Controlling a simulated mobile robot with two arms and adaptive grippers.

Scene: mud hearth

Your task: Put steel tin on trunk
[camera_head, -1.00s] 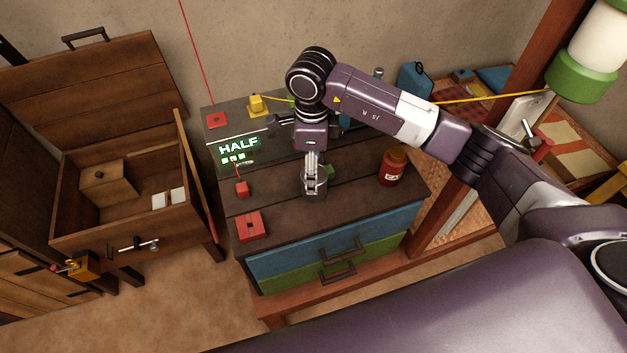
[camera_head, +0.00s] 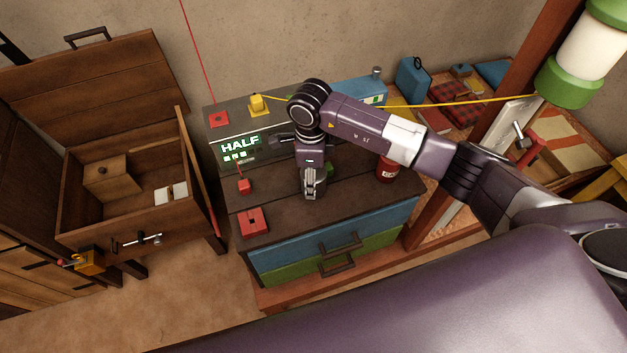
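The steel tin (camera_head: 314,192) is a small grey metal cylinder near the middle of the dark wooden cabinet top (camera_head: 355,201). My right gripper (camera_head: 313,186) points down right at it, with its fingers overlapping the tin. The fingers hide part of the tin, so I cannot tell whether they are shut on it. An open wooden trunk (camera_head: 145,222) stands at the left with its lid raised; it holds a small wooden box (camera_head: 108,178) and pale cards (camera_head: 172,194). My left gripper is not in view.
A red jar (camera_head: 387,171) stands right of the tin, partly behind my arm. A red block (camera_head: 252,222) and a small red cube (camera_head: 244,187) sit along the cabinet's left side. A box with a lit HALF display (camera_head: 240,146) stands behind. A wooden post (camera_head: 440,205) rises at right.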

